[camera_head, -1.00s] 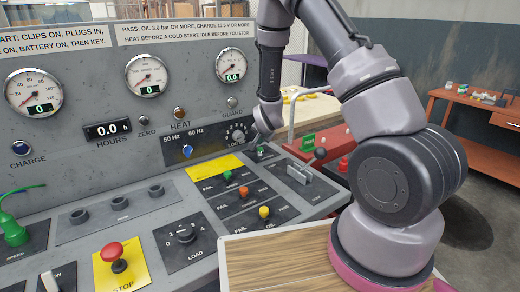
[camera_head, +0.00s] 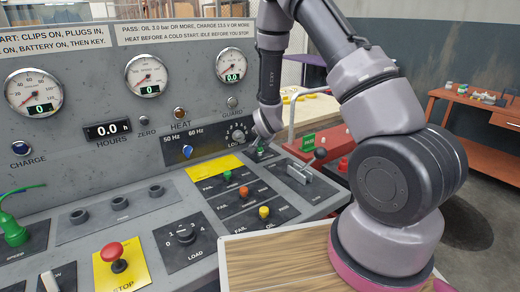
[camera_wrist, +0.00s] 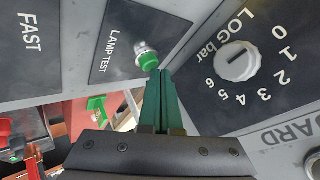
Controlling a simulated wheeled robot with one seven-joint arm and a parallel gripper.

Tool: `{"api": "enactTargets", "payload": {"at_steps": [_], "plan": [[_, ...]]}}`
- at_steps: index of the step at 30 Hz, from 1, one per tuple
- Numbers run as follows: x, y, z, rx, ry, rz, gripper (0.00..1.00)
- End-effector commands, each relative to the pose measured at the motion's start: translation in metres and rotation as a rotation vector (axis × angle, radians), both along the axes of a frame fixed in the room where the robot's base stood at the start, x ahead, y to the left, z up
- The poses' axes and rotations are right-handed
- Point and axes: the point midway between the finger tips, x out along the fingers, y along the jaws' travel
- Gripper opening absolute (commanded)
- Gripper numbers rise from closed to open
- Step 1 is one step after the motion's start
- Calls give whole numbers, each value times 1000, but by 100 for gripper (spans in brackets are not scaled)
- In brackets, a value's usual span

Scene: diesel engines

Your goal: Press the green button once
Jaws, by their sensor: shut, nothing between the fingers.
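The green button (camera_wrist: 149,61) is a small cap in a metal collar beside the words LAMP TEST in the wrist view. In the head view the button (camera_head: 261,151) is a small green spot on the sloped desk, right below my gripper (camera_head: 263,142). My gripper's green fingers (camera_wrist: 160,76) are shut together and empty. Their tips are at the lower right edge of the button in the wrist view. I cannot tell whether they touch it.
The LOG bar knob (camera_wrist: 237,63) is close to the right of the fingers. Orange (camera_head: 244,191) and yellow (camera_head: 264,212) knobs, a lever switch (camera_head: 299,174) and a red STOP button (camera_head: 112,250) stand on the desk. A wooden board (camera_head: 280,262) lies in front.

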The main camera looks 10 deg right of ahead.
Motion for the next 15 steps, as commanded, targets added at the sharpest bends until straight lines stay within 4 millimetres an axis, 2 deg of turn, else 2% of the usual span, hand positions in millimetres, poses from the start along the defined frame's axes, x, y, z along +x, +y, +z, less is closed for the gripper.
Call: {"api": "enactTargets", "payload": {"at_steps": [15], "plan": [[0, 0, -6, 0, 1, -1, 0]]}}
